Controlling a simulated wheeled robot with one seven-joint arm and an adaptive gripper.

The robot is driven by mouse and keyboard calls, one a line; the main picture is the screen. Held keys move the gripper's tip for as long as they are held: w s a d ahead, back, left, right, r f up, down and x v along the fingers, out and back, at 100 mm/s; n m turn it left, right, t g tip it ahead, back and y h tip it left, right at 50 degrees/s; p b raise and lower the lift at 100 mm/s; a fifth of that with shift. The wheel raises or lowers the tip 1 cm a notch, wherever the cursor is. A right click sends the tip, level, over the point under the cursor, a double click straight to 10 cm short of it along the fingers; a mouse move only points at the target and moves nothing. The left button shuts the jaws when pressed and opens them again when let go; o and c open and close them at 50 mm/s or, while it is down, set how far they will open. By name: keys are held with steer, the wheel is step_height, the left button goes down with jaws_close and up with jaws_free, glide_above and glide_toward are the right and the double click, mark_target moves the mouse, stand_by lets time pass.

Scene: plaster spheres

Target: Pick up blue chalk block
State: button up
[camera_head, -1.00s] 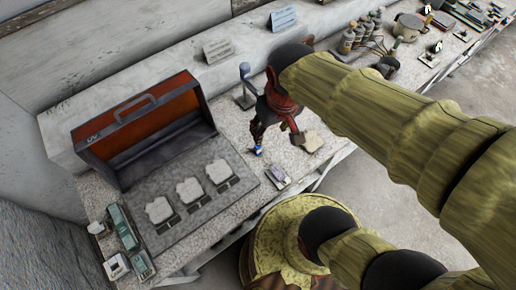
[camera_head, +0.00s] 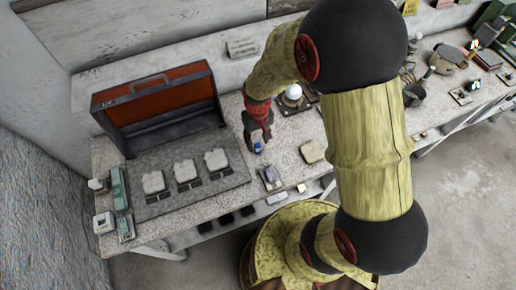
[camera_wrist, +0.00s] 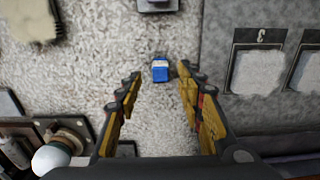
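The blue chalk block (camera_wrist: 160,71) is a small blue piece with a pale top band, resting on the speckled tabletop. In the wrist view it lies just beyond my fingertips, in line with the gap between them. My gripper (camera_wrist: 158,78) is open, its two yellow-and-black fingers apart with nothing held between them. In the head view my gripper (camera_head: 256,140) points down at the table, and the blue chalk block (camera_head: 258,147) shows as a small blue spot by the fingertips.
A grey mat (camera_head: 190,202) with several pale plaster pieces lies left of my gripper, before an orange-lined open case (camera_head: 160,104). A beige slab (camera_head: 312,152) and a small grey device (camera_head: 271,178) lie nearby. A white ball (camera_wrist: 50,160) sits on a holder.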

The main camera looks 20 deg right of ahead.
mark_target(258, 145)
step_height(258, 145, down, 5)
steer(key=shift+b, duration=0.65)
jaws_close()
